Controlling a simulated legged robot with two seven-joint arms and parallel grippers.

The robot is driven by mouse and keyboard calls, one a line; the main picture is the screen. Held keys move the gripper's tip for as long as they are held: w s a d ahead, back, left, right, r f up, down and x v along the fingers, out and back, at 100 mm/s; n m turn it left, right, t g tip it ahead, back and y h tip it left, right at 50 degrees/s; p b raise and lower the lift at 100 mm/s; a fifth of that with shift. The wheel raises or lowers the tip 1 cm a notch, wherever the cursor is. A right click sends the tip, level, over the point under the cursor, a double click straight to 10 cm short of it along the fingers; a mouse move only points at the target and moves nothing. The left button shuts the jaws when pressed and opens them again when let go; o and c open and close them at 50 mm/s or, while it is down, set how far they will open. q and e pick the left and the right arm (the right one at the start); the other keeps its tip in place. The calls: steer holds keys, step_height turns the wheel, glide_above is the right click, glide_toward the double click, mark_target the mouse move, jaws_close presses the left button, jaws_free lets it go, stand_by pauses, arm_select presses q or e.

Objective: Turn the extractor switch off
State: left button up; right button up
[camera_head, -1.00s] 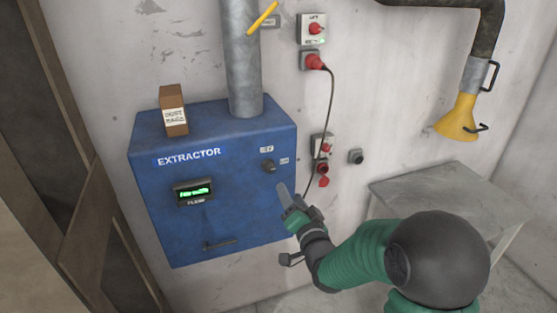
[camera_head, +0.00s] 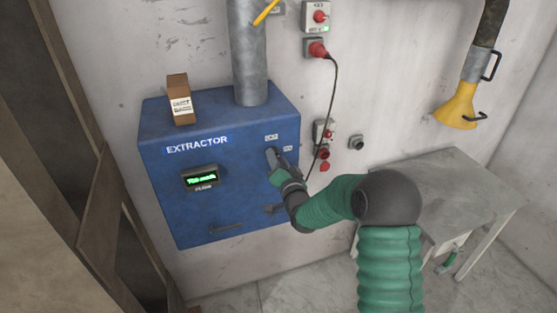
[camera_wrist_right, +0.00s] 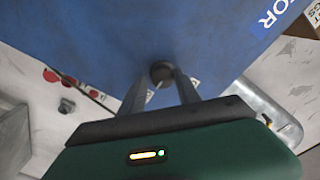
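The blue extractor box (camera_head: 240,195) is mounted on the wall, with an EXTRACTOR label and a lit green display (camera_head: 202,179). The switch, a dark round knob (camera_wrist_right: 161,71), is on the box front. In the head view my right gripper (camera_head: 271,156) covers it, below two small white labels. In the right wrist view my right gripper (camera_wrist_right: 161,80) has its two fingers apart, one on each side of the knob near the tips. I cannot tell whether they touch it. My left gripper is not in view.
A small brown box (camera_head: 180,98) and a grey pipe (camera_head: 248,60) are on top of the extractor. Red sockets (camera_head: 317,48) and a hanging black cable (camera_head: 333,100) are to its right. A grey table (camera_head: 460,190) stands at the right, below a yellow nozzle (camera_head: 457,108).

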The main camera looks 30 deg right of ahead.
steer(key=shift+a, duration=0.55)
steer(key=c, duration=0.5)
steer(key=shift+c, duration=1.1)
steer(key=shift+d, duration=0.25)
jaws_close()
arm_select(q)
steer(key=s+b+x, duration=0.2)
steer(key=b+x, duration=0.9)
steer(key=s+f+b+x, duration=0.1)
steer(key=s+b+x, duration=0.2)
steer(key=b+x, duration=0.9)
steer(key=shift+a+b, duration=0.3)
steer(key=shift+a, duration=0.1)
arm_select(e)
steer(key=shift+d+r+n+t+y, duration=0.1)
steer(key=shift+n+t+y, duration=0.1)
steer(key=shift+n, duration=4.4)
steer(key=shift+r+n+t+y, duration=0.1)
steer(key=shift+n+t+y, duration=0.1)
steer(key=shift+n, duration=4.4)
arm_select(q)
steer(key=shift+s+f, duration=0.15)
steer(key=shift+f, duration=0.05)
